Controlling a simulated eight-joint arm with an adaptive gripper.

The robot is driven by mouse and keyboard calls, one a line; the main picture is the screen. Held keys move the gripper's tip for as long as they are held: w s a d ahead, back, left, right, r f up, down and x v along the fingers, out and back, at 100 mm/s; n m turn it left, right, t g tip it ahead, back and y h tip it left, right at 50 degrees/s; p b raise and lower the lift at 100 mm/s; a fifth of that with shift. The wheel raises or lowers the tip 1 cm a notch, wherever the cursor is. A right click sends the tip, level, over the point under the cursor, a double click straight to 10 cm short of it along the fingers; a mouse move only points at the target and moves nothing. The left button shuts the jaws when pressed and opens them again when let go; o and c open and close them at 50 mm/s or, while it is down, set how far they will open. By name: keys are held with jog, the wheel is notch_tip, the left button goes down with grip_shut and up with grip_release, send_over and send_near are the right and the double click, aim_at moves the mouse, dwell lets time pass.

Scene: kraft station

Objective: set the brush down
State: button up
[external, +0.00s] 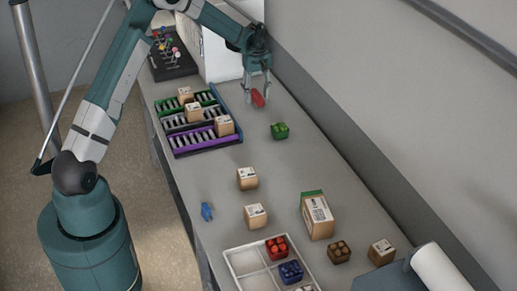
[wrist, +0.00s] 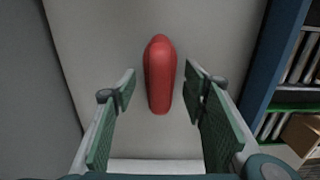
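A red, rounded, elongated object (external: 258,98), which may be the brush, is at the far part of the grey counter; no bristles can be made out. It also shows in the wrist view (wrist: 159,75), centred between the fingers. My gripper (external: 257,98) points down over it. In the wrist view my gripper (wrist: 160,73) is open, with a clear gap on each side of the red object. The object appears to lie on the counter, though its underside is hidden.
A green brick (external: 280,131) is nearby, and a white divided tray (external: 243,264) is at the front. A wall (external: 330,80) runs along the right. Counter around the red object is bare.

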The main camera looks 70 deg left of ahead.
aim_at(257, 92)
jog(key=shift+r, duration=0.15)
notch_tip(257, 92, up, 12)
dwell(0.9)
dwell(0.6)
